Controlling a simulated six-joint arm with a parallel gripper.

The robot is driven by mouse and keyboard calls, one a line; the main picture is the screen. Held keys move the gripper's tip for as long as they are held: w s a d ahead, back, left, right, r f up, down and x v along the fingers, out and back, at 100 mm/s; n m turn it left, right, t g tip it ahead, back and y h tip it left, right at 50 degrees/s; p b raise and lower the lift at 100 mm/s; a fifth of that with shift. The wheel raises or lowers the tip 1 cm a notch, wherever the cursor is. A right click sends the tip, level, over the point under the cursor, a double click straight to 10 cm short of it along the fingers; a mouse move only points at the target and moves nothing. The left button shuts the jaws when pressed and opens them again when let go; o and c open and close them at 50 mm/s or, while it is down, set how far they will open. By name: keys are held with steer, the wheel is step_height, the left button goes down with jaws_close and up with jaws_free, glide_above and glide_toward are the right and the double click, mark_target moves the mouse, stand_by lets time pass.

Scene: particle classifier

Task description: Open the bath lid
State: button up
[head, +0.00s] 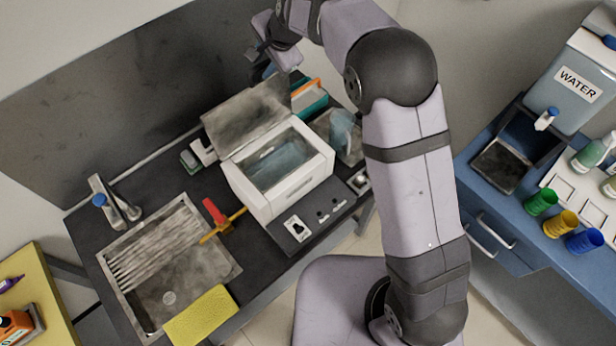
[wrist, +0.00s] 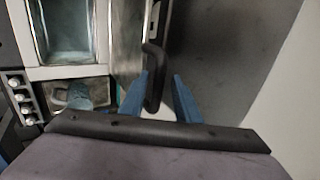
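The white bath (head: 290,175) stands on the dark bench with its top open and bluish liquid inside. Its grey metal lid (head: 243,118) stands raised at the back edge, tilted up away from the opening. In the wrist view the bath (wrist: 72,72) is at upper left and the lid (wrist: 128,38) shows nearly edge-on. A black curved handle (wrist: 153,75) extends from the lid's side between the blue fingers of my gripper (wrist: 160,92). The fingers are apart, with the handle closer to the left one; I cannot tell whether they touch. In the head view my gripper (head: 266,70) is behind the raised lid.
A sink (head: 165,265) with a tap (head: 112,205) is left of the bath. A red-and-yellow tool (head: 218,218) lies between them. A clear container (head: 343,135) and a teal-orange item (head: 308,98) are right of the lid. The dark back wall (head: 110,110) is close behind.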

steer(key=shift+s+d, duration=0.1)
steer(key=shift+v, duration=3.35)
